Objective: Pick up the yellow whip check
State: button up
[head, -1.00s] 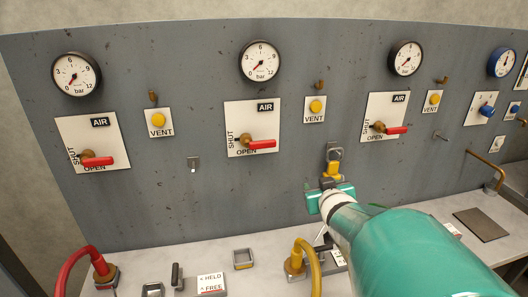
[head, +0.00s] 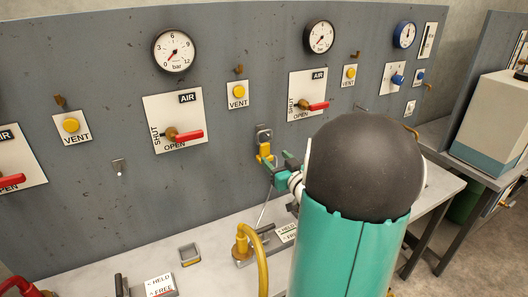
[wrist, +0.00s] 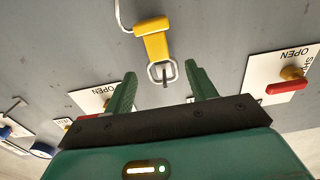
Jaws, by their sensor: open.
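The yellow whip check (head: 265,152) hangs on the grey panel from a metal bracket (head: 263,133), between two AIR valve plates. In the wrist view the yellow whip check (wrist: 154,42) shows as a yellow body with a metal ring at one end and a pale cable at the other. My gripper (head: 284,166) is just right of and below it in the head view. In the wrist view my gripper (wrist: 163,78) is open, its green fingers on either side of the metal ring. I cannot tell whether they touch it.
Red valve levers (head: 184,136) stick out of the panel on both sides. A yellow hose (head: 260,250) rises from the bench below, near a HELD/FREE label (head: 160,285). A square metal holder (head: 189,254) stands on the bench.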

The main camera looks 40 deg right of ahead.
jog(key=x, duration=0.6)
jog(key=shift+w+d, duration=0.15)
jog(key=shift+w, duration=0.05)
jog(key=c, duration=1.1)
jog(key=shift+r, duration=0.5)
send_near(266, 145)
jog(key=v, duration=0.9)
jog(key=shift+s+r, duration=0.25)
